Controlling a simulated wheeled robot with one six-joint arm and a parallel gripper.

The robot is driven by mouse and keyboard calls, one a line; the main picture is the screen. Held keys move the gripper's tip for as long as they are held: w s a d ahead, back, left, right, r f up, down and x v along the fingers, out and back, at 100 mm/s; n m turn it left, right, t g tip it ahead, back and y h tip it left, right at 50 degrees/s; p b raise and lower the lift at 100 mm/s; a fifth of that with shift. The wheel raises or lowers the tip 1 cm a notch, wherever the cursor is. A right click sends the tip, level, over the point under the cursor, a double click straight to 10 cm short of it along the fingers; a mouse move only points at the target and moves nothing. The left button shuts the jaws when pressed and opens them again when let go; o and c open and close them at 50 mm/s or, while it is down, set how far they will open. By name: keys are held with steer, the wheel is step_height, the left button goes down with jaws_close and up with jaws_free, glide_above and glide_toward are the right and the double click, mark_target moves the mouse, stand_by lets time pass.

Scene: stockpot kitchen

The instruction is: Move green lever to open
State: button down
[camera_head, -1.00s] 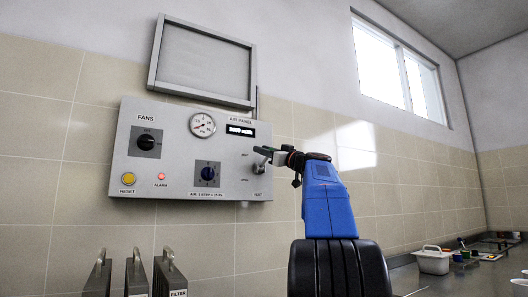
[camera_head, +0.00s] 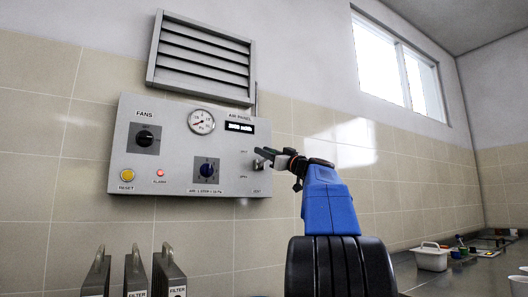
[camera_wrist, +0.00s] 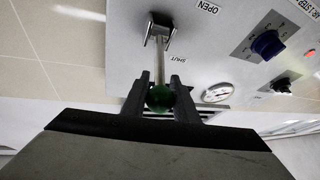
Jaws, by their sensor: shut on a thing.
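The green lever has a green ball knob (camera_wrist: 159,97) on a thin metal rod (camera_wrist: 161,62), which runs to a bracket on the panel in the wrist view. My gripper (camera_wrist: 159,92) is shut on the knob, one finger on each side. In the head view my gripper (camera_head: 263,154) is at the right side of the air panel (camera_head: 180,130); the knob is hard to see there.
A louver (camera_head: 201,58) with its slats tilted open is above the panel. The panel carries a gauge (camera_head: 201,121), a fans knob (camera_head: 144,138), a blue knob (camera_head: 207,170) and a yellow reset button (camera_head: 127,174). Filters (camera_head: 136,272) stand below; a counter with a white container (camera_head: 432,258) is at right.

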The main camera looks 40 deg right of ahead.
steer(key=shift+s+a+f+n+t+y, duration=0.15)
steer(key=shift+s+f+n+t+y, duration=0.25)
steer(key=shift+f+t, duration=0.35)
steer(key=shift+s+a+f+n+t+y, duration=0.15)
steer(key=shift+s+f+n+t+y, duration=0.25)
steer(key=shift+f, duration=0.45)
stand_by(0.6)
steer(key=c, duration=1.4)
jaws_free()
steer(key=shift+c, duration=0.2)
steer(key=v, duration=1.7)
steer(key=shift+f, duration=0.2)
steer(key=shift+s+a, duration=0.1)
steer(key=shift+c, duration=0.5)
